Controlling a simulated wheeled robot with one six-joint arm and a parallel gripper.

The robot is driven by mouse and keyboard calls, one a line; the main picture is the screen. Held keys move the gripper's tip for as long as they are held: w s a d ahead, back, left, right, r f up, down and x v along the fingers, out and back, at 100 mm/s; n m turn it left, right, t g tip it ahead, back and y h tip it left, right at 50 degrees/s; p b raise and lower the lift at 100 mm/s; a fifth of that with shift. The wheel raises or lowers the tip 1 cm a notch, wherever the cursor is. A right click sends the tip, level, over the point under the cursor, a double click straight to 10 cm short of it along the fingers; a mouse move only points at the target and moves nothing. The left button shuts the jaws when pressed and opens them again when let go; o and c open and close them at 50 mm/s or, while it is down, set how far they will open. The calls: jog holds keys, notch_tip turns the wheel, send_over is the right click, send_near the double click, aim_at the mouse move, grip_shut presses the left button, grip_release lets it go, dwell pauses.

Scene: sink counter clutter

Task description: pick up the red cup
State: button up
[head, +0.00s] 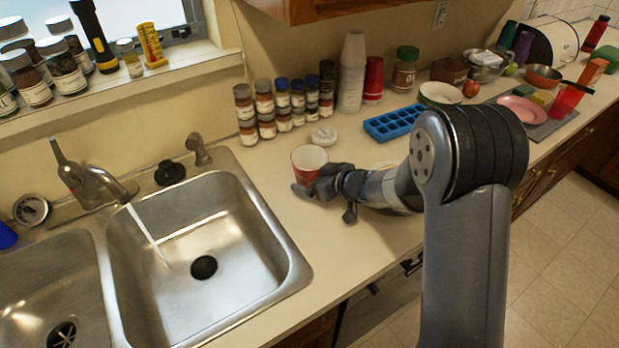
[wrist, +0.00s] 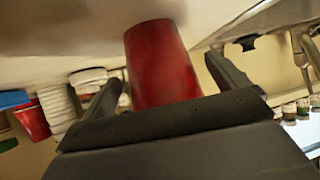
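A red cup (head: 309,163) with a pale inside stands on the counter just right of the sink. My gripper (head: 314,182) is low over the counter, at the cup's near right side. In the wrist view the red cup (wrist: 160,62) lies between the two fingers of my gripper (wrist: 165,75), with a gap visible on the right and a smaller one on the left. The fingers look open around the cup, not closed on it. The cup's lower part is partly hidden by a finger in the head view.
Spice jars (head: 283,108), a white lid (head: 323,135), a stack of white cups (head: 352,72) and a red cup stack (head: 373,80) stand behind. A blue ice tray (head: 394,122) lies to the right.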

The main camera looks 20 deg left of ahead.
jog(key=c, duration=1)
